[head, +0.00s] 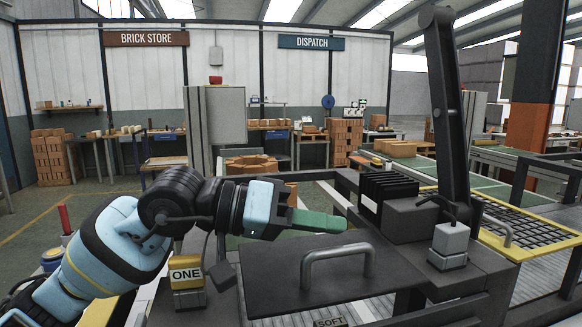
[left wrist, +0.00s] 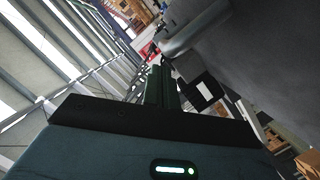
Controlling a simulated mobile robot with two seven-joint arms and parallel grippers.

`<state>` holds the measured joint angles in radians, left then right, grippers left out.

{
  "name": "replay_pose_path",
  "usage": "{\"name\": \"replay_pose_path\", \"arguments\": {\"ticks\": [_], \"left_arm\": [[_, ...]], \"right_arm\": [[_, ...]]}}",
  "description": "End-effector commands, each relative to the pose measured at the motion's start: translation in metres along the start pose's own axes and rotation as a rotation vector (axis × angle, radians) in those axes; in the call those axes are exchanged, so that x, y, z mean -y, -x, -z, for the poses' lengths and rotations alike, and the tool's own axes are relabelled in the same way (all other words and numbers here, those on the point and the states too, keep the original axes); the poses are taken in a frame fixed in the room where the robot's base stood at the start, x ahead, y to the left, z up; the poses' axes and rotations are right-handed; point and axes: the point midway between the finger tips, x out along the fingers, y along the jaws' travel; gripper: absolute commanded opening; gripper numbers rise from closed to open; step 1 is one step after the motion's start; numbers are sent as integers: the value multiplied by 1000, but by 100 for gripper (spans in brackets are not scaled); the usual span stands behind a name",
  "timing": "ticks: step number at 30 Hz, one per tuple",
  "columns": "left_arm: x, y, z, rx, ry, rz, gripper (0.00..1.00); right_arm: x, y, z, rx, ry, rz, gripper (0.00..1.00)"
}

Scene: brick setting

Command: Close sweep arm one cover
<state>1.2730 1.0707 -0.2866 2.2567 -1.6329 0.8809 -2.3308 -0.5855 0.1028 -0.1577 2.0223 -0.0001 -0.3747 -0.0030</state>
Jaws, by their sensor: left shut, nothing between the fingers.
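A dark grey cover plate (head: 290,283) with a light grey bar handle (head: 337,263) spans the middle front in the head view. It looks raised over a roller bed; its exact tilt is hard to tell. A yellow sign reading ONE (head: 185,274) stands at its left. My left gripper (head: 343,224) is shut and empty, its green fingers pointing right above the plate's far edge, behind the handle. The left wrist view shows the shut fingers (left wrist: 160,85) near the handle (left wrist: 197,30) and the dark plate (left wrist: 255,50). I see no clear contact. My right gripper is out of view.
A tall black arm (head: 447,120) rises from a grey housing right of the plate. A small light grey block (head: 450,240) and black fins (head: 388,193) stand there. A yellow-framed grid (head: 530,238) lies farther right. Brick stacks (head: 346,138) and benches are far back.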

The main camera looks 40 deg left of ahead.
Motion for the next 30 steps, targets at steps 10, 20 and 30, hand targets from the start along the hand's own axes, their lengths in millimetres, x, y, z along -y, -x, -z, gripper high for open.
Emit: {"name": "replay_pose_path", "arguments": {"ticks": [10,20,30], "left_arm": [[-3,-12,-14,1,-88,24,0],[-4,-12,-15,1,-95,25,0],[-9,-10,-8,-2,-96,24,0]], "right_arm": [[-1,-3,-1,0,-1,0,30],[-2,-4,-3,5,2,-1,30],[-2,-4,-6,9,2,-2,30]]}}
